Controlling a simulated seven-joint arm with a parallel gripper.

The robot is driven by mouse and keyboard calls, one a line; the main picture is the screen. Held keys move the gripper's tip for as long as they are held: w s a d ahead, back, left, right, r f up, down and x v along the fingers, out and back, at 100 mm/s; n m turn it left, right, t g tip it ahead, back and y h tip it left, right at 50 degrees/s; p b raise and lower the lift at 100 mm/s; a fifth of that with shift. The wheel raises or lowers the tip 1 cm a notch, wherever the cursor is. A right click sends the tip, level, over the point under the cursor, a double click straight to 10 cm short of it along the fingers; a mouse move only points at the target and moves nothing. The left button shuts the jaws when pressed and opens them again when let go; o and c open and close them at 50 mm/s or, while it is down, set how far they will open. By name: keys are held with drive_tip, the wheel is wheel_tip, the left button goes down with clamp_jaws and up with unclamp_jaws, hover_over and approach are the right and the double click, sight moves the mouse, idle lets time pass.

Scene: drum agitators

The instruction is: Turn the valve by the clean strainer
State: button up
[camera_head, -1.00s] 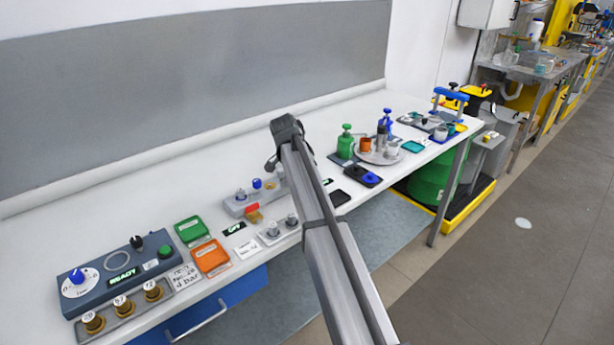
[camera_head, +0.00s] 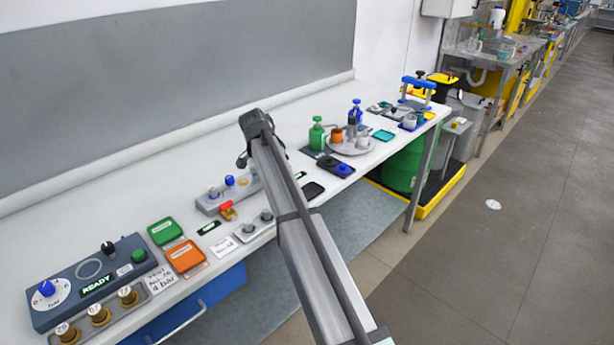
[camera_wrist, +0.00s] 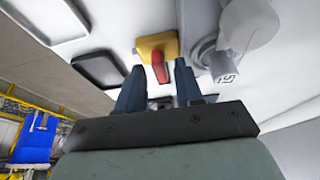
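A valve with a red handle on a yellow body (camera_head: 227,210) sits at the front of a grey block (camera_head: 208,205) on the white bench. In the wrist view the red handle (camera_wrist: 159,68) lies in the gap between the fingertips of my gripper (camera_wrist: 158,78). The fingers are apart, and I see no contact with the handle. A grey round fitting with a small marked tag (camera_wrist: 222,65) stands to the right of the valve there. I cannot tell which part is the clean strainer.
A blue-grey console (camera_head: 90,285) reads READY at the left. A green bottle (camera_head: 317,135) stands farther right beside a round tray (camera_head: 349,146).

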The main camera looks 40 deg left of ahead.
drive_tip(key=shift+n, duration=0.3)
